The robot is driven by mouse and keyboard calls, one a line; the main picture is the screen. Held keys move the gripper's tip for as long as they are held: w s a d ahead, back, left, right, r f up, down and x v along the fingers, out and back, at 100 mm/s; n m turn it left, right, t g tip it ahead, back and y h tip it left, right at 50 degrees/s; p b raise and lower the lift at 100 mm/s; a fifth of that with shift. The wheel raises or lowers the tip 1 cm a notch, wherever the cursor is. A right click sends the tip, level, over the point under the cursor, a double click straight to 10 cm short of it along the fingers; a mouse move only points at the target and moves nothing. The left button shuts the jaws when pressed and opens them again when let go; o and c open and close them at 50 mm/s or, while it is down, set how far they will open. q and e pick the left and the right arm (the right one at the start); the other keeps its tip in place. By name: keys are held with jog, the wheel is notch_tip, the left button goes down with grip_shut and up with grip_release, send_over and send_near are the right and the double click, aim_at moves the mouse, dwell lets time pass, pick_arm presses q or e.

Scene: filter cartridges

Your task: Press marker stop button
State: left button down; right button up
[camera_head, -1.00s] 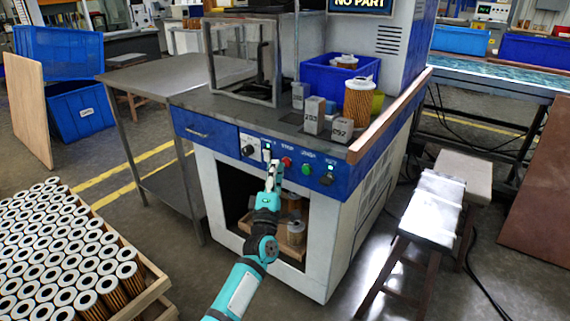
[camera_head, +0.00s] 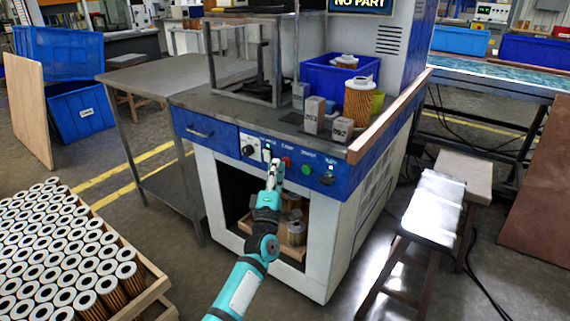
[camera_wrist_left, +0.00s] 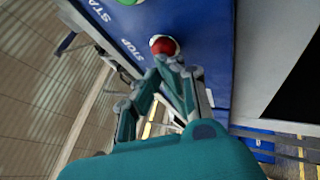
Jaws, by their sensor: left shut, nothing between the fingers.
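The red stop button (camera_head: 286,161) sits on the blue front panel of the marking machine, in the panel's row of controls. In the left wrist view the red button (camera_wrist_left: 164,45) lies just beyond my fingertips, beside the word STOP. My left gripper (camera_head: 273,170) is in front of the panel, a little left of and below the red button in the head view. Its fingers are shut and empty; it also shows in the left wrist view (camera_wrist_left: 172,66). I cannot tell whether the fingertips touch the button. My right gripper is not in view.
A green button (camera_head: 306,169) and a black knob (camera_head: 327,179) sit right of the red one. Another knob (camera_head: 248,150) is to the left. Below the panel is an open cabinet with cartridges. A crate of cartridges (camera_head: 150,289) stands at lower left.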

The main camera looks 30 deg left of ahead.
pick_arm(q)
jog(key=shift+w, duration=0.15)
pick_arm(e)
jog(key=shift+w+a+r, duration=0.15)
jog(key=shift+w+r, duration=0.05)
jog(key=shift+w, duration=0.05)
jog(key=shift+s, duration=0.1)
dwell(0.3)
pick_arm(q)
jog(key=shift+s+p, duration=0.4)
jog(key=shift+s, duration=0.4)
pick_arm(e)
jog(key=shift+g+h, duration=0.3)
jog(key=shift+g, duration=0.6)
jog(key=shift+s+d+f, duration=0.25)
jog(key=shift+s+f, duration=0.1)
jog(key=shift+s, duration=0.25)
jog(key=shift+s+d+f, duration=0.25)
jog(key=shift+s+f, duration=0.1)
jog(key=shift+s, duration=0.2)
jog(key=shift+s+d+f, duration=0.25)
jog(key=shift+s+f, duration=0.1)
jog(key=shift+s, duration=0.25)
